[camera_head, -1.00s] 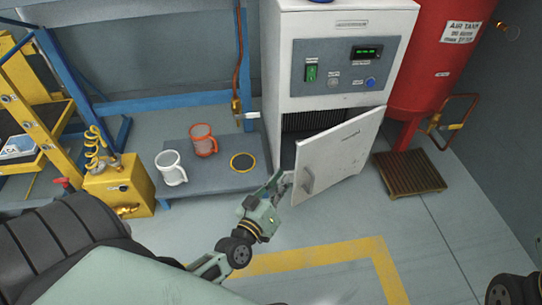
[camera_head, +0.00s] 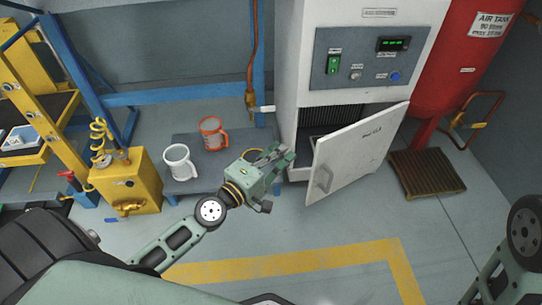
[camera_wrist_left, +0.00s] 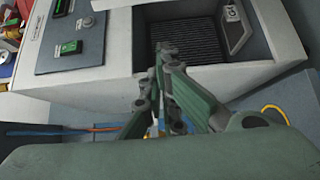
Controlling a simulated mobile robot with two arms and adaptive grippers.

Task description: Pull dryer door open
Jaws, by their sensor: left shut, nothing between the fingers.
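The white dryer cabinet (camera_head: 295,60) stands at the back, with a grey control panel (camera_head: 362,55) above its opening. Its white door (camera_head: 355,155) is swung partly open, hinged at the right, and the dark ribbed inside (camera_head: 330,118) shows. The door's handle (camera_head: 322,180) is near its free left edge. My left gripper (camera_head: 285,155) is shut and empty, just left of the door and in front of the opening, apart from the handle. My right gripper is out of view.
A low grey platform (camera_head: 200,145) on the left holds a white mug (camera_head: 180,162) and an orange mug (camera_head: 213,133). A yellow box (camera_head: 128,183) stands beside it. A red air tank (camera_head: 470,60) and a brown slatted grate (camera_head: 428,172) are on the right.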

